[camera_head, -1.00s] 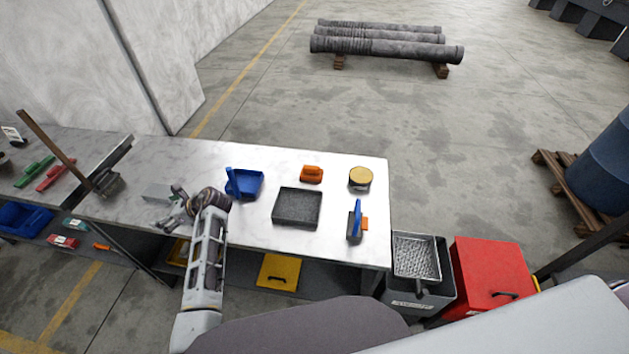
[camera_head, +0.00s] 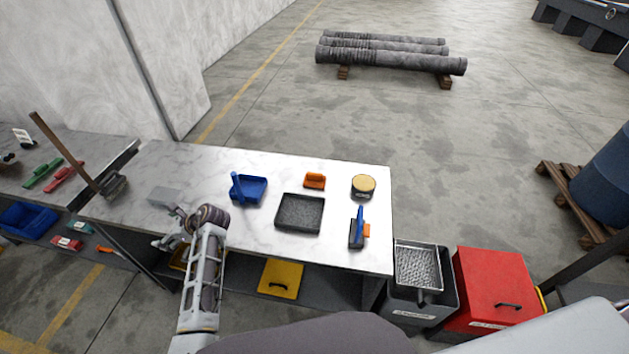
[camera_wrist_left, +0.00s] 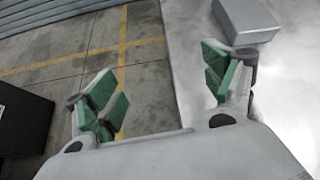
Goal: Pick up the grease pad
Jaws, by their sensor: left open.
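A flat light-grey block (camera_head: 165,196) lies on the left part of the white bench; it may be the grease pad, but I cannot tell for sure. It also shows at the top right of the left wrist view (camera_wrist_left: 246,20). A round tin with a tan top (camera_head: 363,185) stands at the bench's far right. My left gripper (camera_head: 167,229) is open and empty near the bench's front edge, on the near side of the grey block and apart from it. In the left wrist view its green-padded fingers (camera_wrist_left: 160,85) are spread wide. My right gripper is out of view.
The white bench (camera_head: 275,241) also holds a blue dustpan (camera_head: 249,190), a dark tray (camera_head: 299,212), an orange tool (camera_head: 314,181) and a blue-handled brush (camera_head: 358,229). A broom (camera_head: 70,152) leans left of the grey block. Bins (camera_head: 494,287) stand to the right.

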